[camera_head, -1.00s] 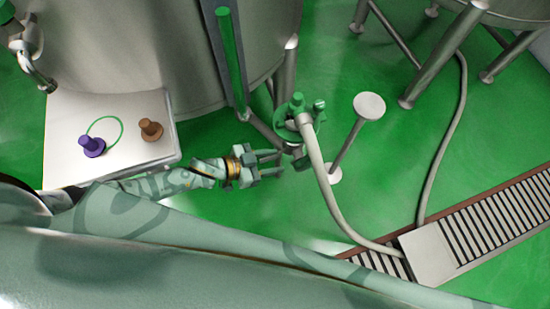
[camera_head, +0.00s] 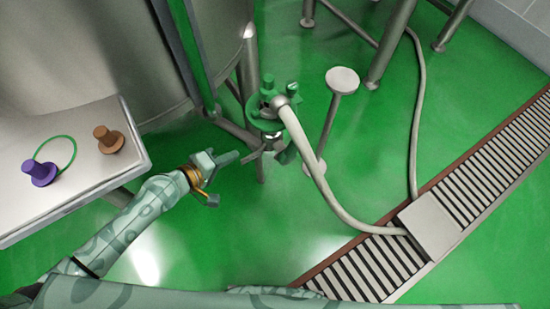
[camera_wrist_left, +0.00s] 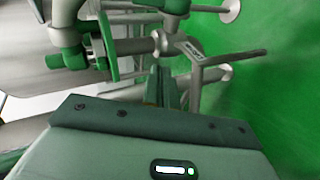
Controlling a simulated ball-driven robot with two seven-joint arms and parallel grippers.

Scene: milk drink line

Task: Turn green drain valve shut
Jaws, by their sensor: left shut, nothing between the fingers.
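The green drain valve (camera_head: 264,124) stands low beside the big steel tank, with a pale hose on it. A grey metal lever (camera_head: 254,155) sticks out below its green body. My left gripper (camera_head: 238,156) is shut and empty, its fingertips just left of the lever. In the left wrist view, the shut fingers (camera_wrist_left: 162,72) point at the valve's pipework. The green valve parts (camera_wrist_left: 106,45) show at upper left. My right gripper is not in view.
A round-topped post (camera_head: 342,80) stands right of the valve. The hose (camera_head: 320,185) runs to a floor drain grate (camera_head: 375,265).

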